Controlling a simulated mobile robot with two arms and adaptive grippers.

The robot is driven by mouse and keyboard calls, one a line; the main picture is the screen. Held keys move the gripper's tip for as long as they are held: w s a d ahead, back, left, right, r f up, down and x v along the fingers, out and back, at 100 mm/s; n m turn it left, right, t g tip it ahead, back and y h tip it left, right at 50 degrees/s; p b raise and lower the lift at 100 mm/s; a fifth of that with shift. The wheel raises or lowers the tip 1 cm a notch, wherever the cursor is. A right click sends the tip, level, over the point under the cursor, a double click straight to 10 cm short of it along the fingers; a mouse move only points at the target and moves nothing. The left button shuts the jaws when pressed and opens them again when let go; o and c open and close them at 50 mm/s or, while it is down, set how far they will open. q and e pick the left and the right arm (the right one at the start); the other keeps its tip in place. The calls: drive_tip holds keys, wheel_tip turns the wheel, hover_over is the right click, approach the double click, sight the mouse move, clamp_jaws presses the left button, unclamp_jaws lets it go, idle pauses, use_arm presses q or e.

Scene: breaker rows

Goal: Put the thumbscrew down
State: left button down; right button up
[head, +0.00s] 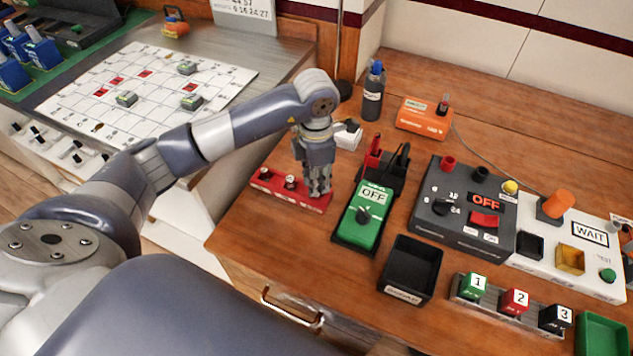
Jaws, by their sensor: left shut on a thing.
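My left gripper (319,190) points down at the right end of a low red holder (306,200) on the wooden bench. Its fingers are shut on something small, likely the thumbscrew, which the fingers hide. I cannot tell whether the held thing touches the holder. Two small dark-and-silver pieces that look like thumbscrews stand in the holder: one in the middle (290,182) and one at the left end (265,174). My right gripper is not in view.
A green meter reading OFF (362,222) stands close right of the gripper. A black bin (411,268), a dark power box (462,208) and a white WAIT tester (575,245) lie further right. A dark bottle (373,95) stands behind. Bare wood lies in front of the holder.

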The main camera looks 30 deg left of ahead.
use_arm(q)
drive_tip(key=shift+s+f, duration=0.1)
drive_tip(key=shift+f, duration=1.1)
drive_tip(key=c, duration=1.5)
unclamp_jaws()
drive_tip(key=shift+r, duration=0.1)
drive_tip(key=shift+o, duration=0.2)
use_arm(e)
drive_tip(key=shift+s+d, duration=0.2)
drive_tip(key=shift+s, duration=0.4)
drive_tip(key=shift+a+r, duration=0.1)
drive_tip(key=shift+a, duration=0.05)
